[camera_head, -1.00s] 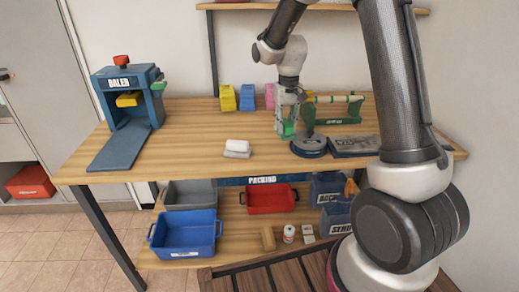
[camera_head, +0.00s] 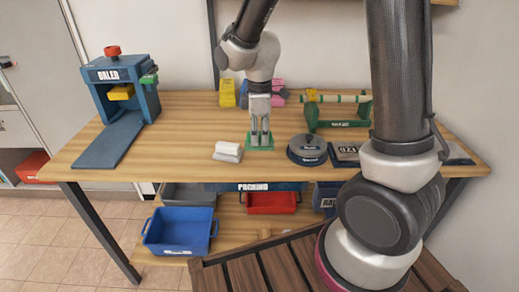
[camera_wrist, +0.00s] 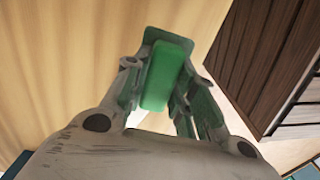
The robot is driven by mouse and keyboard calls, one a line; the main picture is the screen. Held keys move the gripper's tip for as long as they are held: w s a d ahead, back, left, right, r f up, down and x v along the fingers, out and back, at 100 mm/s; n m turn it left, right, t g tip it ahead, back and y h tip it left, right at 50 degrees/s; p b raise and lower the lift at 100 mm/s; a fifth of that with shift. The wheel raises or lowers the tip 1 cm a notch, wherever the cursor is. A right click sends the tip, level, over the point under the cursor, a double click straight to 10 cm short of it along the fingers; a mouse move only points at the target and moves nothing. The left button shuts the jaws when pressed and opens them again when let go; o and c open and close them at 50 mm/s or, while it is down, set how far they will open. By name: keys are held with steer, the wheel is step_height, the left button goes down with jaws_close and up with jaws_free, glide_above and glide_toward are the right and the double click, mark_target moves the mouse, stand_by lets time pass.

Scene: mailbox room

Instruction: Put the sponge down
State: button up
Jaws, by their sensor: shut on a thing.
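My gripper (camera_head: 260,134) points down over the middle of the wooden table (camera_head: 190,118), right of a small white block on a grey base. It is shut on the green sponge (camera_head: 260,145), which sits low between the fingertips, at or just above the tabletop; I cannot tell if it touches. In the wrist view the sponge (camera_wrist: 163,75) is a green block held between the two fingers.
The white block (camera_head: 228,150) lies just left of the gripper. A round dark device (camera_head: 307,150) and a dark flat scale (camera_head: 345,154) stand to the right. A green roll holder (camera_head: 338,113) and yellow, blue and pink bins stand behind. The table's left part is clear beside the blue baler (camera_head: 121,85).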

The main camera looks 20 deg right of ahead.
mark_target(259, 147)
steer(key=shift+f, duration=2.35)
steer(key=shift+f, duration=0.2)
steer(key=o, duration=1)
